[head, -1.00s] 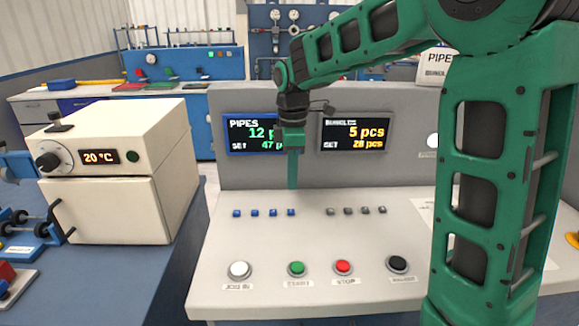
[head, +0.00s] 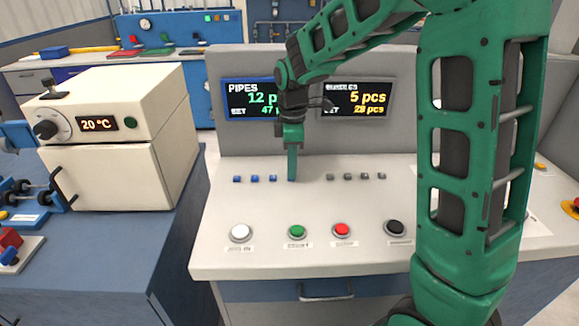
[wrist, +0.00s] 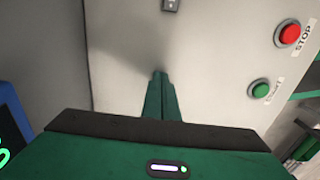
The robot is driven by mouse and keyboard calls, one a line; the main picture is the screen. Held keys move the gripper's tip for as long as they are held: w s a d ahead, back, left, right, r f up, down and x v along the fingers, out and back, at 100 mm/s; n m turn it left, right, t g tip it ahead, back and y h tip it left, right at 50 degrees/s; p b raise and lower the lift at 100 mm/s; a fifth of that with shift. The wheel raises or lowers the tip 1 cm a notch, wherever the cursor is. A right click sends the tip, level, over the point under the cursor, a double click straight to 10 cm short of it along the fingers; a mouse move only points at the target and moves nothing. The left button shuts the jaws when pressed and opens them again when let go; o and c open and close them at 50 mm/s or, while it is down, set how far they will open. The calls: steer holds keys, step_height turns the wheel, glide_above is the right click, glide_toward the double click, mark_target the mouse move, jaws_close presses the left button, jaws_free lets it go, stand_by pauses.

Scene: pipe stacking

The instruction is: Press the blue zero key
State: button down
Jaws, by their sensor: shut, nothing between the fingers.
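A row of small blue keys (head: 255,179) lies on the light panel below the PIPES display (head: 249,100). Three of them show in the head view; their markings are too small to read. My gripper (head: 291,179) points straight down, shut and empty, at the right end of this row. Its tips cover the place of the rightmost blue key, and I cannot tell whether they touch it. In the wrist view the shut fingers (wrist: 158,76) hide what lies under them. A grey key (wrist: 170,5) shows at the top edge there.
Grey keys (head: 347,177) lie to the right, under a second display (head: 356,99). White (head: 241,233), green (head: 297,231), red (head: 342,230) and black (head: 395,228) buttons line the front. The upright display wall stands close behind my gripper. A cream oven (head: 122,140) stands left.

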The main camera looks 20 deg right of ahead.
steer(key=shift+s+f, duration=0.15)
steer(key=shift+f, duration=0.4)
steer(key=shift+s+f, duration=0.2)
steer(key=shift+s, duration=0.1)
steer(key=shift+r, duration=0.1)
steer(key=shift+w+r, duration=0.15)
steer(key=shift+r, duration=0.05)
steer(key=shift+w+r, duration=0.7)
steer(key=shift+r, duration=0.3)
step_height(320, 180, up, 12)
steer(key=shift+s+r, duration=0.25)
steer(key=shift+s, duration=0.15)
steer(key=shift+d, duration=0.1)
